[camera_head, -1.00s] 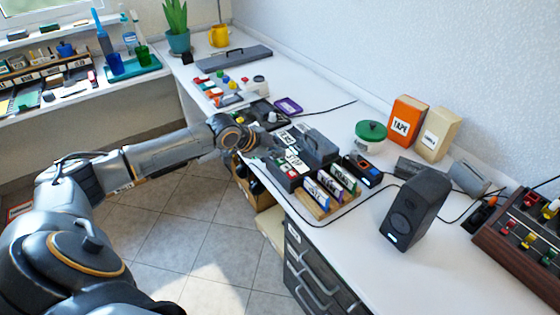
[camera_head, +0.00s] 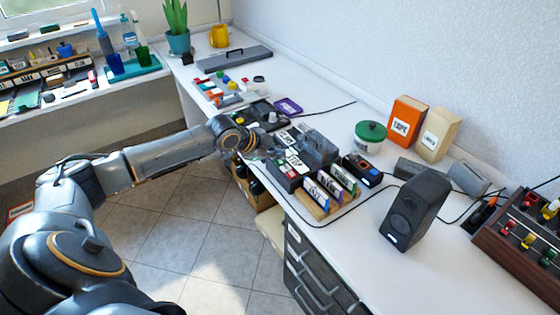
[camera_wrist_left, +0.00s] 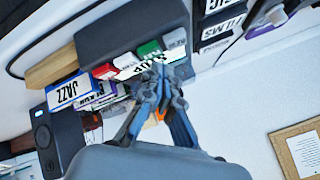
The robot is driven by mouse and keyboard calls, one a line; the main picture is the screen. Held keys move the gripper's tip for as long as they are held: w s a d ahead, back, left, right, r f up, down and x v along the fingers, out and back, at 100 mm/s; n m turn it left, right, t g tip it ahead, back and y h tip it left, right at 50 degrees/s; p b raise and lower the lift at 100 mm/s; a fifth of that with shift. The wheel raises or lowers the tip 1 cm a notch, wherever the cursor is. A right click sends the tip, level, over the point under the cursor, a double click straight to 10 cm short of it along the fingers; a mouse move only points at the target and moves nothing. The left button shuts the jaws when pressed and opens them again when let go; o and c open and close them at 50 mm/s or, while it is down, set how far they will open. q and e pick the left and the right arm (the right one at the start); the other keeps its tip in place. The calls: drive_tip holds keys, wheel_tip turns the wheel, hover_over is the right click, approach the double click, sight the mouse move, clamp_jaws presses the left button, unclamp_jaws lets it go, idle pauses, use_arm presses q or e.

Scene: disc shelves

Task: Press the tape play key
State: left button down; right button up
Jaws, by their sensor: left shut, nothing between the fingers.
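The dark grey tape deck (camera_head: 318,147) sits near the desk's front edge. In the left wrist view the deck (camera_wrist_left: 130,28) shows a row of keys on its edge: a red key (camera_wrist_left: 104,72), a pale key (camera_wrist_left: 127,60), a green key (camera_wrist_left: 150,47) and a grey key (camera_wrist_left: 175,40). A white label with black letters lies below them, partly covered by my fingers. My left gripper (camera_wrist_left: 161,72) is shut and empty, its tips close to the green key and the label. I cannot tell whether they touch. The left gripper also shows in the head view (camera_head: 268,151). My right gripper is not in view.
Labelled tape cases, one reading JAZZ (camera_wrist_left: 70,92), stand in a wooden rack (camera_head: 318,211) beside the deck. A black speaker (camera_head: 412,208), an orange TAPE box (camera_head: 404,121) and a green-lidded tin (camera_head: 370,132) stand to the right. A drawer unit (camera_head: 312,270) is below.

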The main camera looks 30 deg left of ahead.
sight(278, 163)
use_arm(q)
drive_tip(key=shift+f, duration=0.25)
drive_tip(key=shift+f, duration=0.45)
idle(0.6)
drive_tip(key=shift+r, duration=0.1)
drive_tip(key=shift+r+p, duration=0.75)
drive_tip(key=shift+p, duration=0.2)
drive_tip(key=shift+r, duration=0.1)
wheel_tip(278, 163, up, 5)
drive_tip(key=p, duration=0.5)
drive_tip(key=shift+d, duration=0.1)
idle(0.4)
